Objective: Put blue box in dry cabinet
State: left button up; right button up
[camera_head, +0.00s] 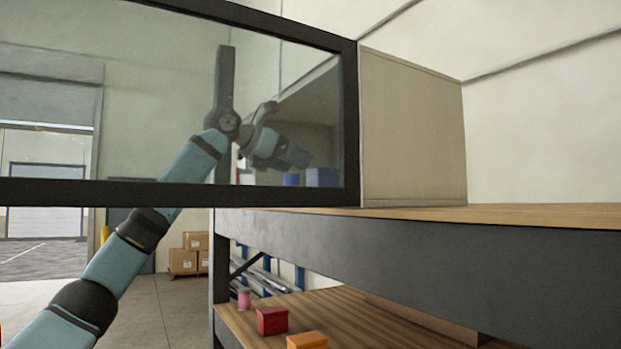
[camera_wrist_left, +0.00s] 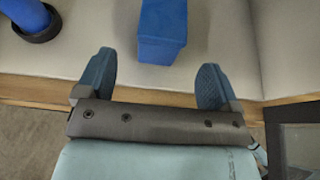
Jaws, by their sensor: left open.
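The dry cabinet (camera_head: 412,130) stands on the upper shelf with its dark-framed glass door (camera_head: 351,120) swung open across my view. Through the glass, my left gripper (camera_head: 299,157) is at the cabinet's front opening, just above blue items inside. In the left wrist view the blue box (camera_wrist_left: 162,32) stands on the pale cabinet floor. It lies ahead of and between the fingertips of the open left gripper (camera_wrist_left: 156,82), apart from both fingers. The blue box also shows through the glass in the head view (camera_head: 322,177). My right gripper is out of view.
A blue cylindrical thing with a black ring (camera_wrist_left: 30,18) stands left of the box in the wrist view. A red box (camera_head: 272,320) and an orange box (camera_head: 307,340) sit on the lower shelf (camera_head: 350,310). Cardboard boxes (camera_head: 185,260) are stacked behind on the floor.

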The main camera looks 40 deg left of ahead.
pick_arm(q)
jog(key=v, duration=0.3)
jog(key=shift+s+a+r, duration=0.15)
jog(key=shift+s, duration=0.1)
dwell(0.4)
